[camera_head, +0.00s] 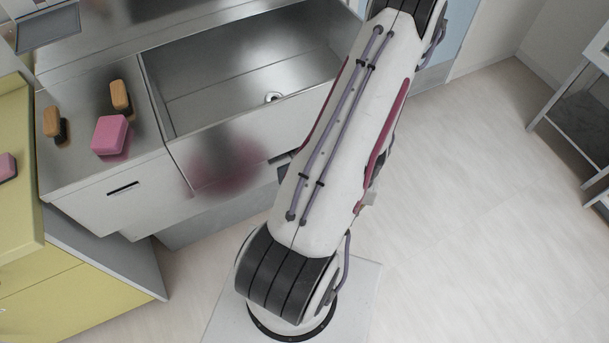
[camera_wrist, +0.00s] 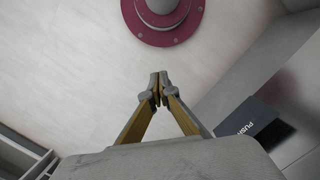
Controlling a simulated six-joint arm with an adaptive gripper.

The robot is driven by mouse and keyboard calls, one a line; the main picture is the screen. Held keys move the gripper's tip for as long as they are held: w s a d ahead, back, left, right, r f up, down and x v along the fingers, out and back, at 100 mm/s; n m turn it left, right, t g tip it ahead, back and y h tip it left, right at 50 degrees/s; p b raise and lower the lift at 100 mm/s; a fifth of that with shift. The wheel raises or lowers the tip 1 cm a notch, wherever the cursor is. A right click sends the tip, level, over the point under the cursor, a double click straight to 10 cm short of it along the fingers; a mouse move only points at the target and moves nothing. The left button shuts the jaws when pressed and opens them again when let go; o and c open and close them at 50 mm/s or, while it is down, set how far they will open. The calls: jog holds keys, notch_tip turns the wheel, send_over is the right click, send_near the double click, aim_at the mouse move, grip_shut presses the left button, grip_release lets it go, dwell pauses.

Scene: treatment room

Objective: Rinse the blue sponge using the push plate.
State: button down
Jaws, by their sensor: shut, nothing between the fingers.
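The push plate (camera_wrist: 252,119) is a dark panel marked "PUSH" on the sink's front, at the right of the wrist view. My gripper (camera_wrist: 155,88) is shut and empty, with its fingertips together to the left of the plate and apart from it in the picture. In the head view my arm hides the gripper. No blue sponge shows in either view. A pink sponge-like block (camera_head: 110,134) lies on the metal counter left of the sink basin (camera_head: 215,88). The basin looks empty, with a drain (camera_head: 273,97) in its floor.
Two wooden-topped brushes (camera_head: 121,94) (camera_head: 53,122) stand near the pink block. A yellow cabinet (camera_head: 20,215) is at the left, with another pink block (camera_head: 7,167) on it. A shelf rack (camera_head: 575,125) stands at the far right. The floor (camera_head: 480,220) between is clear.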

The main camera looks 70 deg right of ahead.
jog(key=w+a+f+m+t+h, duration=0.2)
jog(key=f+m+t, duration=0.1)
jog(key=f, duration=0.4)
jog(key=w+a+f+m+t+h, duration=0.1)
jog(key=w+a+f+m+t, duration=0.1)
jog(key=f, duration=0.5)
jog(key=w+d+r+m+t+h, duration=0.1)
jog(key=w+d+r+m+h, duration=0.1)
jog(key=d, duration=0.3)
jog(key=w+d+r+m+t+h, duration=0.2)
jog(key=w+d+r+h, duration=0.1)
jog(key=d+r+h, duration=0.2)
jog(key=shift+w+d+m, duration=0.15)
jog(key=shift+d+m, duration=0.15)
jog(key=shift+d, duration=0.1)
jog(key=shift+f, duration=0.1)
jog(key=shift+w+d, duration=0.1)
jog(key=w+d+r+x, duration=0.1)
jog(key=r+x, duration=0.1)
jog(key=x, duration=1.1)
dwell(0.5)
